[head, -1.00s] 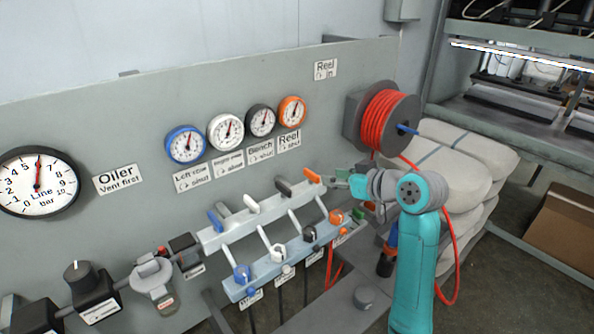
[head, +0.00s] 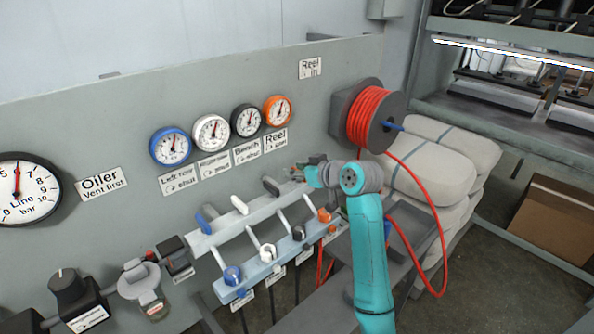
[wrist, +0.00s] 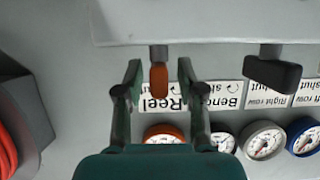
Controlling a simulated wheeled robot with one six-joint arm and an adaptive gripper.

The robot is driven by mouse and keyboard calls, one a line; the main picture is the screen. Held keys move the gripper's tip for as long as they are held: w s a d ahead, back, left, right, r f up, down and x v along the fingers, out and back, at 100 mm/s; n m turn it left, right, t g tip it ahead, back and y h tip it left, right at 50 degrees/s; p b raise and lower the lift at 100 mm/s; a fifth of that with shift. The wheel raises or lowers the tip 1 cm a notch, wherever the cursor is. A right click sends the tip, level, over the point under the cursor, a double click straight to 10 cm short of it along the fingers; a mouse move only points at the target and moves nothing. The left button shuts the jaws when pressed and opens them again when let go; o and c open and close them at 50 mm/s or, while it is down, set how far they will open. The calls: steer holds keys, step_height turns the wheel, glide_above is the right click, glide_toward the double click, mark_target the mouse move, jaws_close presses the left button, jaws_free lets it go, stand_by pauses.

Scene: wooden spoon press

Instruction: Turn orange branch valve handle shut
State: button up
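The orange branch valve handle (wrist: 159,80) shows in the wrist view below the pale manifold bar, between the two fingers. My gripper (wrist: 159,72) is open, one finger on each side of the handle, with visible gaps. In the head view my gripper (head: 300,174) is at the right end of the upper manifold bar (head: 225,228) and hides the orange handle. The orange gauge (head: 277,110) above reads near the top of its dial; a Reel label (head: 275,139) is under it.
A black handle (wrist: 272,73) stands beside my gripper in the wrist view. White (head: 239,205) and blue (head: 203,222) handles are further left along the bar. A lower bar (head: 283,252) carries several knobs. The red hose reel (head: 372,118) is on the right.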

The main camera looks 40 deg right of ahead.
jaws_close()
stand_by(0.4)
steer(key=m+h, duration=0.3)
steer(key=m+g+h, duration=0.2)
steer(key=m+h, duration=0.1)
steer(key=h, duration=0.1)
steer(key=shift+m, duration=0.3)
steer(key=m+g+h, duration=0.2)
steer(key=h, duration=0.1)
steer(key=shift+d+m, duration=0.15)
steer(key=shift+m, duration=0.25)
steer(key=shift+s+d+m+g+h, duration=0.1)
steer(key=shift+m+g+h, duration=0.55)
steer(key=shift+m+g, duration=0.35)
steer(key=shift+s+d+m+g+h, duration=0.1)
steer(key=shift+m+g+h, duration=0.55)
steer(key=shift+m+g, duration=0.35)
